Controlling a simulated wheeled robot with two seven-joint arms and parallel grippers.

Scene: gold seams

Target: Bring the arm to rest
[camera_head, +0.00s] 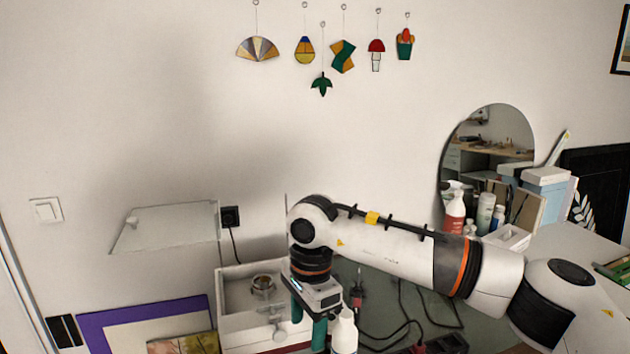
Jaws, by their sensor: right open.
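My right arm (400,252) comes in from the right and stretches left across the view, above the workbench, with its wrist bent downward. My right gripper (308,325) points down with its two teal fingers apart. Nothing shows between the fingers. A white bottle (344,334) stands close beside the gripper on its right; I cannot tell whether they touch. My left gripper is out of view.
A white open box (235,325) with a small metal ring-shaped piece (262,286) is left of the gripper. A soldering tool (357,290) and black cables lie behind. Spray bottles (455,210) and a mirror (488,135) stand at the back right. Glass ornaments hang on the wall.

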